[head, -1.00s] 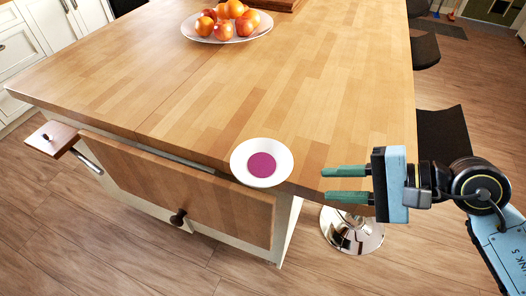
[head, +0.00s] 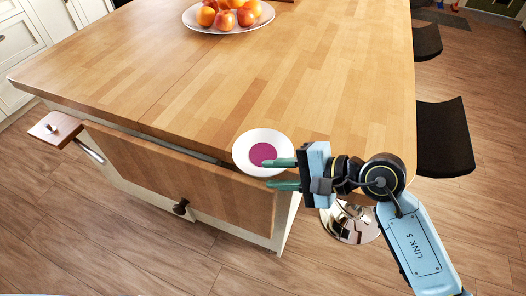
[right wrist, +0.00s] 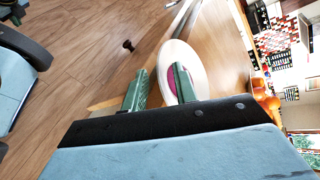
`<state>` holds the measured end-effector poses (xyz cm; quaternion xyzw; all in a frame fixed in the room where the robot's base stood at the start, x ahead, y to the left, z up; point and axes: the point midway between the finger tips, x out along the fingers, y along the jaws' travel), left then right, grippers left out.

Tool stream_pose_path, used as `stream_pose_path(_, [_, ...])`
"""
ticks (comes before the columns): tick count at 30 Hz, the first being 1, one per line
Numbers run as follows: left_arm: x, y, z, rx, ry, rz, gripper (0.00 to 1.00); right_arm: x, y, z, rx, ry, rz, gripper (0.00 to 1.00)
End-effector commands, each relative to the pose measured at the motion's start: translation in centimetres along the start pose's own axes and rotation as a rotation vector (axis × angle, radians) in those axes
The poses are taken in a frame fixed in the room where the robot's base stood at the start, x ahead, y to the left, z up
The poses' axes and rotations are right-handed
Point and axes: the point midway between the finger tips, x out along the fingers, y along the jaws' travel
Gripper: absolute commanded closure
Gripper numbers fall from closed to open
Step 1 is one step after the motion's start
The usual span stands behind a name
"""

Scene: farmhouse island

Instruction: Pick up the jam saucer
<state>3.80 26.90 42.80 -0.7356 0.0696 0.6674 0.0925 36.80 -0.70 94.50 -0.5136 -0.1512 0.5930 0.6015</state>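The jam saucer (head: 246,149) is a white round dish with a purple-red centre, at the near edge of the wooden island top. My right gripper (head: 282,174) is at the saucer's right side with its two green fingers apart. In the head view one finger overlaps the saucer's right part and the other lies just below its near rim. In the right wrist view the saucer (right wrist: 168,55) lies beyond the fingers, partly hidden by one of them. I cannot tell whether the fingers touch it.
The wooden island top (head: 330,75) is mostly bare. A white plate of fruit (head: 207,26) stands at the back. A tilted wooden front panel with a dark knob (head: 180,207) hangs below the near edge. A black stool seat (head: 444,138) stands on the right.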

Motion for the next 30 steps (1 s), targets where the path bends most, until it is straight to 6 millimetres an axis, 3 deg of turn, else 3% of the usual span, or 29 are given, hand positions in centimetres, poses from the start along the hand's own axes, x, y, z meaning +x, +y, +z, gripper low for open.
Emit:
stream_pose_path(6, [0.0,-0.1,0.9,0.001,-0.016,-0.001,1.00,0.1,0.0,0.0,-0.001,0.000,0.000,0.71])
stream_pose_path(13, [0.0,-0.1,1.1,0.001,-0.019,-0.001,1.00,0.0,0.0,0.0,-0.001,0.000,0.000,1.00])
stream_pose_path(25, [-0.1,-0.2,0.6,0.000,-0.010,-0.002,1.00,-0.1,-0.2,0.0,-0.002,0.001,-0.001,1.00])
stream_pose_path(30, [-0.4,-0.2,0.4,-0.001,-0.007,-0.002,1.00,-1.0,-1.9,0.9,-0.008,0.002,-0.004,1.00])
